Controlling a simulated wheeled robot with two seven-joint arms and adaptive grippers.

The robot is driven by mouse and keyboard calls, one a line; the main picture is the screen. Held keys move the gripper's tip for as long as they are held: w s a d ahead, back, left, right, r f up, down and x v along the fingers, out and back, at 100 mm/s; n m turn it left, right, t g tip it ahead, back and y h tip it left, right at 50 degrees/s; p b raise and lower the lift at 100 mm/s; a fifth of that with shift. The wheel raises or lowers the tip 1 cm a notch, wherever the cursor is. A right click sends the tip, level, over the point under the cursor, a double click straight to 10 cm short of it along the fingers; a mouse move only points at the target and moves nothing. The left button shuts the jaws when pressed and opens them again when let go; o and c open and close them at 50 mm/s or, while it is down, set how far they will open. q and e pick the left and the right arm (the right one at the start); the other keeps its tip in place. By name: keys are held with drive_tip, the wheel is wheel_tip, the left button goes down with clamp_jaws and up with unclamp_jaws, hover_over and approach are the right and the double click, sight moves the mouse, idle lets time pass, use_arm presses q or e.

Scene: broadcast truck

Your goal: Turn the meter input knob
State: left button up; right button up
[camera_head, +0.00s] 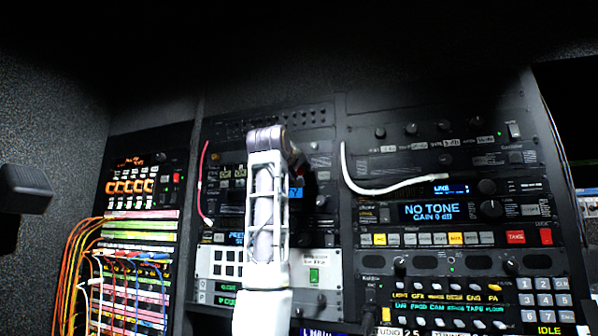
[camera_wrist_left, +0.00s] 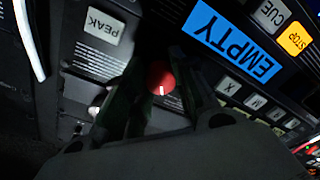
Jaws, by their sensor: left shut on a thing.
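A red round knob (camera_wrist_left: 161,77) with a white pointer line sits on a dark rack panel in the left wrist view. I take it as the meter input knob; no label naming it is readable. My left gripper (camera_wrist_left: 163,92) has its dark fingers on both sides of the knob and is shut on it. In the head view my left gripper (camera_head: 298,160) is a dark shape against the middle rack, partly hidden behind my white forearm.
A blue EMPTY display (camera_wrist_left: 232,42) and a PEAK button (camera_wrist_left: 104,26) are close to the knob. A white cable (camera_head: 385,190) hangs across the right rack, and a red cable (camera_head: 203,180) is left of my arm. Orange cables (camera_head: 75,265) bulge from the left rack.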

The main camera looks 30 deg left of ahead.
use_arm(q)
drive_tip(key=m, duration=0.7)
drive_tip(key=shift+f, duration=0.15)
idle(0.3)
drive_tip(key=o, duration=1.1)
drive_tip(key=shift+c, duration=0.2)
drive_tip(key=v, duration=1.2)
drive_tip(key=shift+f, duration=0.1)
